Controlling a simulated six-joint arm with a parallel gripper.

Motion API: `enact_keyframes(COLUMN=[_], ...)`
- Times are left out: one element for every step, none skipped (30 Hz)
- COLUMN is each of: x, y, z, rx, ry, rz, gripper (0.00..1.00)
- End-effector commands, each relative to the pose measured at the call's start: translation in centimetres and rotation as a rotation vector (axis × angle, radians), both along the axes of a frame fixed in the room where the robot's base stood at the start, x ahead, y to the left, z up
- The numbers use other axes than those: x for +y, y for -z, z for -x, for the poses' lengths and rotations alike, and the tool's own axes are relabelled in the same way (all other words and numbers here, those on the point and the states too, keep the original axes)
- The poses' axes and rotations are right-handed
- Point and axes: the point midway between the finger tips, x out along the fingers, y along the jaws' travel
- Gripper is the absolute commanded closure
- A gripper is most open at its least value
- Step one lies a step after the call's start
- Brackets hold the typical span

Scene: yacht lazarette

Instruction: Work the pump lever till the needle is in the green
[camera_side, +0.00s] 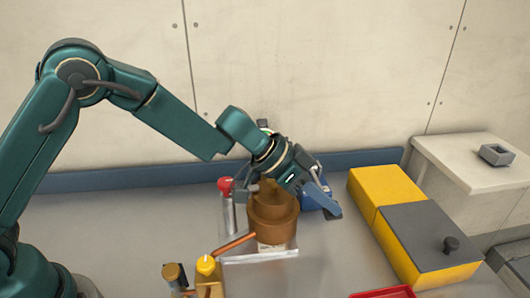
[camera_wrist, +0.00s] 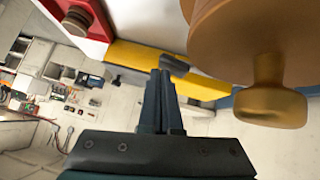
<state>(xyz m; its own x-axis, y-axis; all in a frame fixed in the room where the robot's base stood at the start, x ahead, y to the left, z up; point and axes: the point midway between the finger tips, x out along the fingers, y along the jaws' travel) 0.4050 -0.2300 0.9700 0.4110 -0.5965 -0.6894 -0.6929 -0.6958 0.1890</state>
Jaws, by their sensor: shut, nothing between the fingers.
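A brown, copper-coloured pump body (camera_side: 272,222) stands on a pale metal plate (camera_side: 235,255) in the side view. My gripper (camera_side: 328,204) is shut and empty, at the right side of the body's top; whether it touches is unclear. In the wrist view my shut fingers (camera_wrist: 162,78) point past the brown body (camera_wrist: 235,35) and its brass knob (camera_wrist: 270,103). A red knob (camera_side: 225,185) tops a grey post left of the body. I cannot tell which part is the lever. A dial's rim shows partly behind my arm; no needle or green band can be read.
A yellow box (camera_side: 365,187) with a grey lid (camera_side: 425,240) and dark knob stands to the right. A copper pipe runs to a yellow-capped fitting (camera_side: 206,265) at the front. A red tray edge (camera_side: 385,293) shows at the bottom.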

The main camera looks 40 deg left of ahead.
Motion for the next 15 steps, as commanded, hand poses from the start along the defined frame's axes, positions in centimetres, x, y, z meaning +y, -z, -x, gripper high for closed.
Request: enact_keyframes(x=[-0.15, -0.16, -0.17, -0.17, -0.17, -0.18, -0.18, -0.18, -0.19, -0.19, -0.19, -0.19, -0.2, -0.21, -0.23], y=[0.57, 0.64, 0.71, 0.76, 0.78, 0.81, 0.85, 0.87, 0.89, 0.9, 0.91, 0.92, 0.89, 0.82, 0.66], z=[0.31, 0.33, 0.36, 0.37, 0.39, 0.41, 0.42, 0.44, 0.46, 0.47, 0.49, 0.5, 0.51, 0.51, 0.52], rx=[0.011, 0.011, 0.011, 0.012, 0.012, 0.013, 0.014, 0.015, 0.016, 0.016, 0.016, 0.016, 0.016, 0.016, 0.015], ry=[0.006, 0.006, 0.007, 0.007, 0.007, 0.008, 0.008, 0.008, 0.009, 0.009, 0.009, 0.009, 0.01, 0.01, 0.01], rz=[-0.004, -0.005, -0.005, -0.006, -0.006, -0.006, -0.007, -0.008, -0.008, -0.008, -0.008, -0.008, -0.009, -0.009, -0.008], gripper=[1.0, 1.0, 1.0, 1.0, 1.0, 1.0, 1.0, 1.0, 1.0, 1.0, 1.0, 1.0, 1.0, 1.0, 1.0])
